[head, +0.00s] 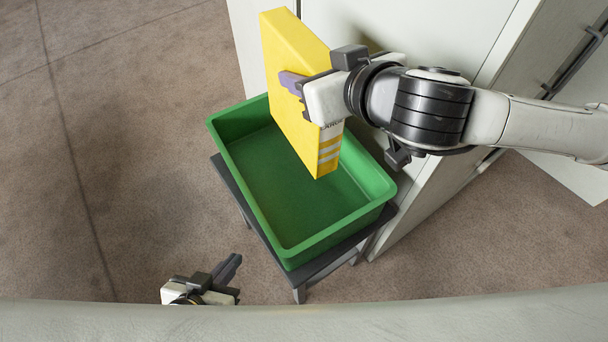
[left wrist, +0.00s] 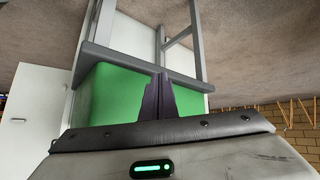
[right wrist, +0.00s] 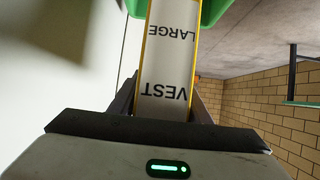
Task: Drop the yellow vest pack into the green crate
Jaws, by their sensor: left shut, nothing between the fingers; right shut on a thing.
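The yellow vest pack (head: 290,75) is a tall flat box held upright above the green crate. Its white label reading VEST LARGE (right wrist: 168,60) fills the middle of the right wrist view. My right gripper (head: 291,84) is shut on the pack; its fingers also show at both sides of the pack in the right wrist view (right wrist: 165,100). The green crate (head: 238,187) is open and looks empty inside; the pack hides part of it. My left gripper (head: 232,270) is shut and empty, low in front of the crate. In the left wrist view its fingers (left wrist: 158,97) overlap the crate's green side (left wrist: 120,90).
The crate stands on a dark grey stand (head: 262,237) with legs. Pale cabinets (head: 425,30) stand close behind and to the right of it. Open carpet (head: 120,130) lies to the left. A brick wall (right wrist: 265,115) shows in the right wrist view.

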